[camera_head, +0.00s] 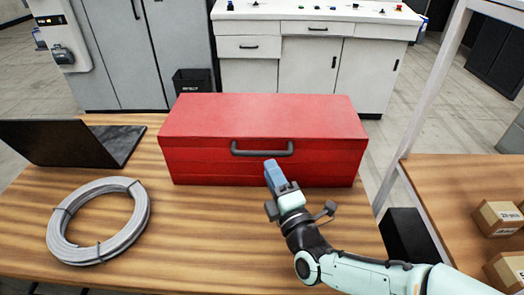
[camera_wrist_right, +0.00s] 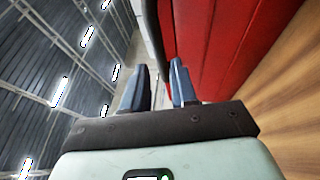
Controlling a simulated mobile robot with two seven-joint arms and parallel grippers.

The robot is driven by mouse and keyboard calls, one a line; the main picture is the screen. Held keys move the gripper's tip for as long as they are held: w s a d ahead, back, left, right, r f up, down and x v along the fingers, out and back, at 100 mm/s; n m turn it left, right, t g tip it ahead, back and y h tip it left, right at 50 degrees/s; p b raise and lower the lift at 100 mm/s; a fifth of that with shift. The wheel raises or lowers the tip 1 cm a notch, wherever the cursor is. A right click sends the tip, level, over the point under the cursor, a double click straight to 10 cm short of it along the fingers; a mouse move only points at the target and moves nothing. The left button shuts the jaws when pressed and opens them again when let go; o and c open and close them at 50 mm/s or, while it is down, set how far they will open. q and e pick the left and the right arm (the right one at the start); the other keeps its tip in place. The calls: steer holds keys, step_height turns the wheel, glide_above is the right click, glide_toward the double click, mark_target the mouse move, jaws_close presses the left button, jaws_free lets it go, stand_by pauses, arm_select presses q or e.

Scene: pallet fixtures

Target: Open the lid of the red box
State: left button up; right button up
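The red box (camera_head: 260,120) stands on the wooden table in the head view, and its lid is down. A dark grey handle (camera_head: 262,150) is on its front face. My right gripper (camera_head: 272,166) is in front of the box, its blue fingertips just below the right part of the handle. In the right wrist view the two fingers (camera_wrist_right: 157,85) stand apart with a gap between them. The red box front (camera_wrist_right: 210,45) fills the upper right there. A grey bar, perhaps the handle, shows beyond the gap; I cannot tell whether the fingers touch it. My left gripper is not in view.
A coil of grey cable (camera_head: 65,245) lies at the table's left front, and a dark laptop (camera_head: 70,143) sits behind it. A shelf with cardboard boxes (camera_head: 497,218) and a white post (camera_head: 425,110) stand at the right. The table (camera_head: 200,240) is bare before the box.

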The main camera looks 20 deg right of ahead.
mark_target(262, 154)
steer(key=x, duration=0.6)
steer(key=shift+w+p, duration=0.35)
jaws_close()
